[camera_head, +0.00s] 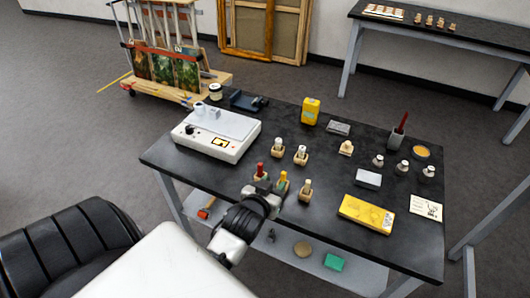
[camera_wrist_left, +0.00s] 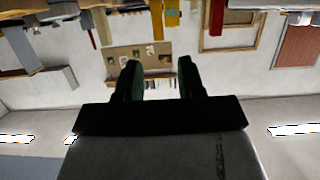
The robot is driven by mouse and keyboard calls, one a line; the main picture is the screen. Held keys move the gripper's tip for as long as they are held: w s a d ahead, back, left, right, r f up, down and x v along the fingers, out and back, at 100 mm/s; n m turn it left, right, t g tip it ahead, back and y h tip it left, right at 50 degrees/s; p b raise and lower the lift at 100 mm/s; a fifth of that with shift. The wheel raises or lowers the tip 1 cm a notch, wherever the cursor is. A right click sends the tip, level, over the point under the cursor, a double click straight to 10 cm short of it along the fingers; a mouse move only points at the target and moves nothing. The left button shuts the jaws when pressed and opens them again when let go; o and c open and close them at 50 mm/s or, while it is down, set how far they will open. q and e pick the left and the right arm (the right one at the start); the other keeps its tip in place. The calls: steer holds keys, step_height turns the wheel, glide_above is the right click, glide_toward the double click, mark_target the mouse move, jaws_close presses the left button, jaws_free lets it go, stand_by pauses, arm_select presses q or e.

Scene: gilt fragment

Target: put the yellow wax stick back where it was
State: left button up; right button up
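The yellow wax stick (camera_head: 283,177) stands upright in a small wooden block near the front of the black table. My left gripper (camera_head: 268,199) is just in front of it, beside its block. In the left wrist view, which looks upside down, the two dark fingers (camera_wrist_left: 158,68) are apart with nothing between them. A yellow shape (camera_wrist_left: 172,13) shows beyond the fingers at the top of that view; I cannot tell whether it is the stick. My right gripper is not in view.
Wooden blocks with a red stick (camera_head: 260,170) and a pale stick (camera_head: 305,188) flank the yellow one. A white hotplate-like device (camera_head: 216,133) is at the left. A yellow box (camera_head: 366,214) lies at the front right. A shelf (camera_head: 340,270) is below the tabletop.

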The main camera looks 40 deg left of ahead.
arm_select(q)
steer(key=v, duration=0.6)
steer(key=s+d+f+m+g+h, duration=0.1)
steer(key=s+d+f+g, duration=0.1)
steer(key=f, duration=0.7)
steer(key=s+d+f+m+g+h, duration=0.1)
steer(key=s+d+f+g, duration=0.1)
steer(key=f, duration=0.8)
steer(key=s+d+f+m+g+h, duration=0.1)
steer(key=d+f+g, duration=0.15)
steer(key=f, duration=0.65)
steer(key=s+f+m+g, duration=0.1)
steer(key=s+f+g, duration=0.2)
steer(key=s+f, duration=0.6)
steer(key=s+f+m+g, duration=0.1)
steer(key=s+f+g, duration=0.2)
steer(key=s+f, duration=0.7)
steer(key=s, duration=0.7)
steer(key=shift+s+a+f+g, duration=0.25)
steer(key=shift+s+a+g, duration=0.1)
steer(key=shift+s, duration=0.05)
